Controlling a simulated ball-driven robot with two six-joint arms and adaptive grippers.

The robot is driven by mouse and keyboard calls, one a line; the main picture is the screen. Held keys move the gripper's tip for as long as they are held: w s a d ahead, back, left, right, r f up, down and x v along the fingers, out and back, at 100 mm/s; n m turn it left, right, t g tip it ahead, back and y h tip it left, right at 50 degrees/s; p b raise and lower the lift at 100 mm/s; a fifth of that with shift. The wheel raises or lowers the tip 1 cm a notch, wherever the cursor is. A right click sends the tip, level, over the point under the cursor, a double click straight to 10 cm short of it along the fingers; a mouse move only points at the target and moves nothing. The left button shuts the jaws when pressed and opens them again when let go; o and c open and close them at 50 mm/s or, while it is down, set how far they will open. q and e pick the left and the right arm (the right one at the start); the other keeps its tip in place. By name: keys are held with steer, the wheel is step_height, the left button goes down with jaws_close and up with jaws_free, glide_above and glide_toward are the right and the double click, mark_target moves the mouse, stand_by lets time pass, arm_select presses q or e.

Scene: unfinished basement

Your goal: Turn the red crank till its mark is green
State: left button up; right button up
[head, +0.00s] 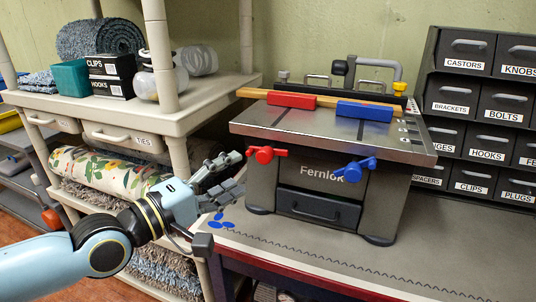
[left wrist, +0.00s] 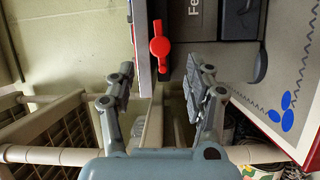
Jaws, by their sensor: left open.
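The red crank (head: 263,154) sits on the front of the grey Fernlok machine (head: 350,187), near its left corner. It also shows in the left wrist view (left wrist: 159,47), just beyond my fingertips. My left gripper (head: 236,171) is open and empty, close to the left of the crank in the head view. In the left wrist view its fingers (left wrist: 159,72) are spread either side of the crank's line, apart from it. I cannot make out a green mark on the crank. My right gripper is not in view.
A blue crank (head: 355,168) sits right of the red one, above a drawer (head: 317,206). Red (head: 291,100) and blue (head: 364,110) blocks lie on top. A loaded shelf (head: 190,120) stands left, labelled drawers (head: 485,105) right.

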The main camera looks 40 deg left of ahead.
mark_target(262, 158)
arm_select(q)
steer(key=w+b, duration=0.1)
steer(key=w, duration=0.1)
steer(key=w+b, duration=0.1)
steer(key=w, duration=0.2)
steer(key=w+d+b, duration=0.1)
steer(key=w, duration=0.1)
steer(key=shift+w+f, duration=0.15)
steer(key=shift+w, duration=0.2)
steer(key=shift+w+d, duration=0.1)
steer(key=shift+w, duration=0.55)
steer(key=shift+r, duration=0.2)
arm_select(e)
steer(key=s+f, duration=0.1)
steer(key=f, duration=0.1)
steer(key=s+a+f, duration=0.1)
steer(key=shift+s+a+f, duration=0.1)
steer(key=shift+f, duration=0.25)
arm_select(q)
steer(key=shift+c, duration=0.8)
jaws_close()
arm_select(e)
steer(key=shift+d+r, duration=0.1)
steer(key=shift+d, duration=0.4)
